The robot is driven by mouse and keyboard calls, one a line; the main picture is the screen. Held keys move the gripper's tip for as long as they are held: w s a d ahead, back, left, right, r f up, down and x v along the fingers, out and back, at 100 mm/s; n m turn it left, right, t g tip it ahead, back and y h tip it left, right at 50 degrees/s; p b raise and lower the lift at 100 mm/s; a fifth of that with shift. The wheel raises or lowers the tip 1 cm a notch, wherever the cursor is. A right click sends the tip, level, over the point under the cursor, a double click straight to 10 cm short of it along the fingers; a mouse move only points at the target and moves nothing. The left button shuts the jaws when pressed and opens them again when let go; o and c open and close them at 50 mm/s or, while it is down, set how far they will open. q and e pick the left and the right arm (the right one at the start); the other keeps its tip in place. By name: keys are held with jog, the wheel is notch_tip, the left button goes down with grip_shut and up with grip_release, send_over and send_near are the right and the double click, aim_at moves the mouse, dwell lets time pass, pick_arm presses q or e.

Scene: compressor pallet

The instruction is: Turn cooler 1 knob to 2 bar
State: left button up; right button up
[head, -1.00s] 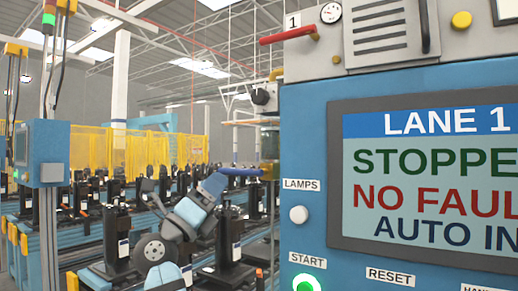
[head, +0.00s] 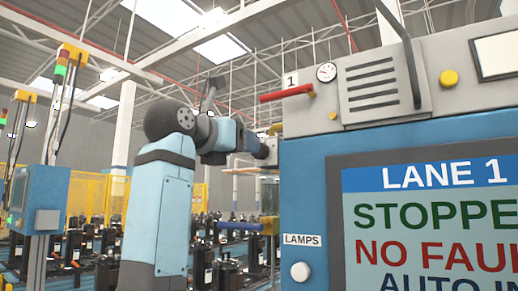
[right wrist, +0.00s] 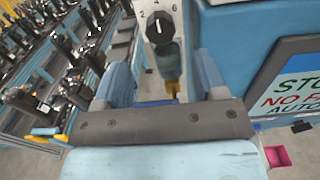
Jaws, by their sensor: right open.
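The cooler 1 knob (right wrist: 159,28) is a round black dial on a grey plate at the top of the right wrist view. The figures 2, 4 and 6 stand around it, and its white mark points roughly upward. My right gripper (right wrist: 163,66) is open, with its two blue fingers apart and the knob beyond and between them; nothing is held. In the head view my right arm reaches up and across to the cabinet's left edge, where the gripper (head: 268,150) is small and hides the knob. My left gripper is not in view.
The blue cabinet (head: 304,185) with its LANE 1 screen (head: 430,225) fills the right side. A red handle (head: 287,93), a label 1 and a gauge (head: 327,72) sit above. Below the knob is a greenish bowl with a brass end (right wrist: 172,86). Compressor lines stand behind.

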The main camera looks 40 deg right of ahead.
aim_at(261, 152)
jog(key=p+x, duration=0.1)
jog(key=x, duration=0.7)
jog(key=shift+d+p, duration=0.2)
jog(key=shift+p, duration=0.15)
jog(key=shift+a, duration=0.1)
jog(key=c, duration=0.9)
